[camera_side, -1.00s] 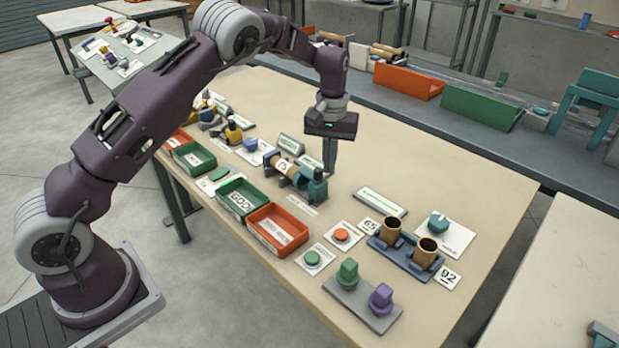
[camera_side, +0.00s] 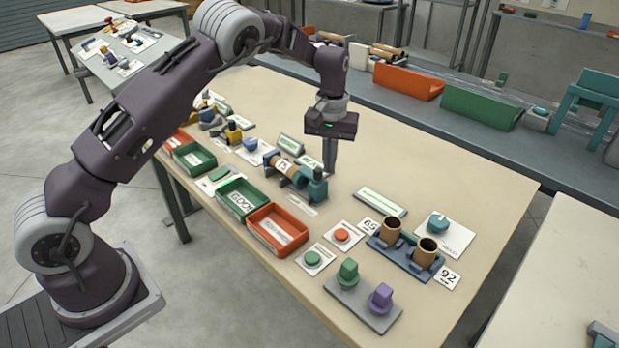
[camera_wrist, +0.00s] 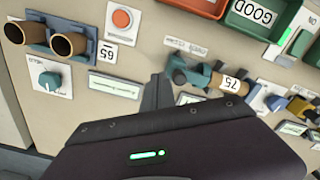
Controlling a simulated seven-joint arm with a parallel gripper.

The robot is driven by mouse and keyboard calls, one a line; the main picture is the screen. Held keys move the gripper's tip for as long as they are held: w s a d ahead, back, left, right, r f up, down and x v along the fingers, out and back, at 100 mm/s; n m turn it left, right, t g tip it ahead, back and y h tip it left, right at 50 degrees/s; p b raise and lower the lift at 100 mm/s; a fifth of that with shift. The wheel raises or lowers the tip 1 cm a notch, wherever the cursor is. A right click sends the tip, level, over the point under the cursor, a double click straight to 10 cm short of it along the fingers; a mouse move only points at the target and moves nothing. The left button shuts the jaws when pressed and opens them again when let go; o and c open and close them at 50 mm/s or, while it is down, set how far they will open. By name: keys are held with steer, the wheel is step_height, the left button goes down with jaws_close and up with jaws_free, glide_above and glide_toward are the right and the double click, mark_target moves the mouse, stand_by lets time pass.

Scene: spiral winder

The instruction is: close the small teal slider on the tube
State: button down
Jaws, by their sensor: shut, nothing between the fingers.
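A brown tube (camera_side: 285,166) with a white number label lies in a blue holder in mid table. In the wrist view the tube (camera_wrist: 229,85) shows the label 75. A teal piece (camera_side: 317,190) stands at the tube's near right end; it also shows in the wrist view (camera_wrist: 179,71). I cannot tell which part of it is the small slider, or its position. My gripper (camera_side: 330,172) points down with its fingers shut and empty, close by the teal piece. In the wrist view the fingers (camera_wrist: 157,90) appear just beside it, with a small visible gap.
A green GOOD tray (camera_side: 242,198) and an orange tray (camera_side: 277,231) stand in front of the tube. To the right are a red button (camera_side: 342,235), a blue rack with two brown tubes (camera_side: 405,257), and a teal knob (camera_side: 438,223).

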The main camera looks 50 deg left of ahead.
mark_target(321, 171)
steer(key=shift+f, duration=2.3)
steer(key=shift+a, duration=1.95)
steer(key=shift+d, duration=0.1)
steer(key=shift+d, duration=0.5)
step_height(321, 171, up, 6)
steer(key=shift+f, duration=0.15)
steer(key=shift+r, duration=0.65)
